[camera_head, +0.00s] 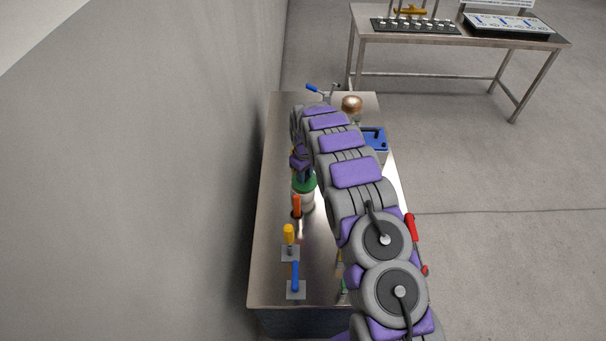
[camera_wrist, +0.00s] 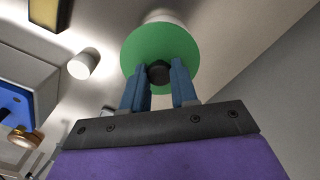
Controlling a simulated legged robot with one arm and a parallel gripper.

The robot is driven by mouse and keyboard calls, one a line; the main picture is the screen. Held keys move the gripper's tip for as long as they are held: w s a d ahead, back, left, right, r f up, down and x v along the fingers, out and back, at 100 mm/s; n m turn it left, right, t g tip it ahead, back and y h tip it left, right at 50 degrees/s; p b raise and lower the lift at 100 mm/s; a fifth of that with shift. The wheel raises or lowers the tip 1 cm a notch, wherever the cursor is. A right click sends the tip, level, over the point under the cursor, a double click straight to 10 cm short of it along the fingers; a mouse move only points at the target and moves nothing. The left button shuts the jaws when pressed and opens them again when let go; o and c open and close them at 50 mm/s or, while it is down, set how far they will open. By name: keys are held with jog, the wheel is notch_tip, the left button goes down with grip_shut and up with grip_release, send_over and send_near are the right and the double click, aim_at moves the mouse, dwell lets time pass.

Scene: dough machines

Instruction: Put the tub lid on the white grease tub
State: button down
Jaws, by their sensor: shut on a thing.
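The tub lid is a green disc (camera_wrist: 135,48) with a black knob (camera_wrist: 158,74) in the wrist view. My gripper (camera_wrist: 160,75) is shut on this knob, with one blue finger on each side. In the head view the lid's green edge (camera_head: 306,186) shows below my gripper (camera_head: 301,172), mostly hidden by my arm. The white grease tub (camera_head: 307,202) is right under the lid there. In the wrist view a white round part (camera_wrist: 163,16), likely the tub, shows past the lid's far edge. I cannot tell whether lid and tub touch.
A wall (camera_head: 190,170) borders the left.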

jog(key=shift+a, duration=0.4)
jog(key=shift+d+f, duration=0.1)
jog(key=shift+d, duration=0.1)
jog(key=shift+d+f, duration=0.2)
jog(key=shift+f, duration=0.2)
jog(key=shift+a+f, duration=0.3)
jog(key=shift+f, duration=0.1)
jog(key=shift+d+f, duration=0.15)
dwell(0.4)
